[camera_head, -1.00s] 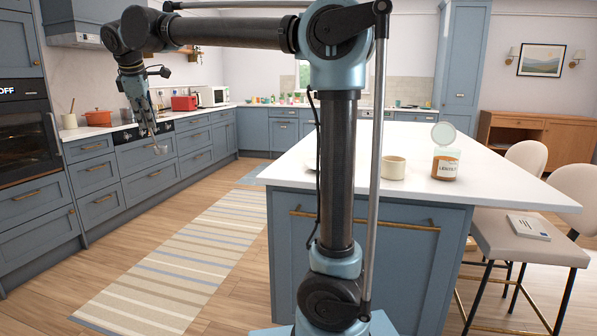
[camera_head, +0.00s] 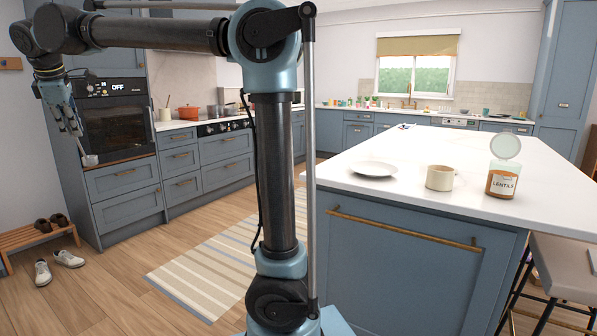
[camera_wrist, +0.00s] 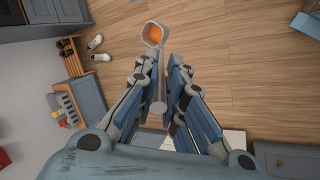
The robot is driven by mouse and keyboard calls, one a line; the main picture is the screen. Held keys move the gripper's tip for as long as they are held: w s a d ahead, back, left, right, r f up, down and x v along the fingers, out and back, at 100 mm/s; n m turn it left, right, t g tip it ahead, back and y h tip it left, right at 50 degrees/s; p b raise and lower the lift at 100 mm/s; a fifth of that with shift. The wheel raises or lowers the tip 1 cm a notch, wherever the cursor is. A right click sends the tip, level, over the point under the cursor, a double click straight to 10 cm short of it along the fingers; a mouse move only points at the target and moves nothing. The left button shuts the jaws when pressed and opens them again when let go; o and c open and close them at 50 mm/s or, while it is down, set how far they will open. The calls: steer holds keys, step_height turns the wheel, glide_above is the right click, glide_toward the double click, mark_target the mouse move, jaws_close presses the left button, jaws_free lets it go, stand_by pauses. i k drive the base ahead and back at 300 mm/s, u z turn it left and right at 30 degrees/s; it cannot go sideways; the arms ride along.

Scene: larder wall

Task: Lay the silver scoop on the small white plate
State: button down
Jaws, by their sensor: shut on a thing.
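My gripper (camera_head: 74,132) is held out at the far left of the head view, in front of the oven. In the wrist view my gripper (camera_wrist: 160,85) is shut on the handle of the silver scoop (camera_wrist: 161,95). The scoop's bowl points away from the fingers and has something orange in it. In the head view the scoop's bowl (camera_head: 89,160) shows small below the fingertips. The small white plate (camera_head: 373,169) lies on the white island top, well to the right of my gripper. The plate looks empty.
A cream cup (camera_head: 440,178) and an open jar of lentils (camera_head: 503,179) stand right of the plate on the island (camera_head: 480,212). A wooden shoe bench (camera_head: 38,238) and white shoes are at lower left. A striped rug (camera_head: 205,275) lies on the open floor.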

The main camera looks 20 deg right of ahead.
mark_target(371, 173)
steer(key=u, duration=0.05)
steer(key=k, duration=1.25)
steer(key=z, duration=1.75)
steer(key=i, duration=1.05)
steer(key=u, duration=0.05)
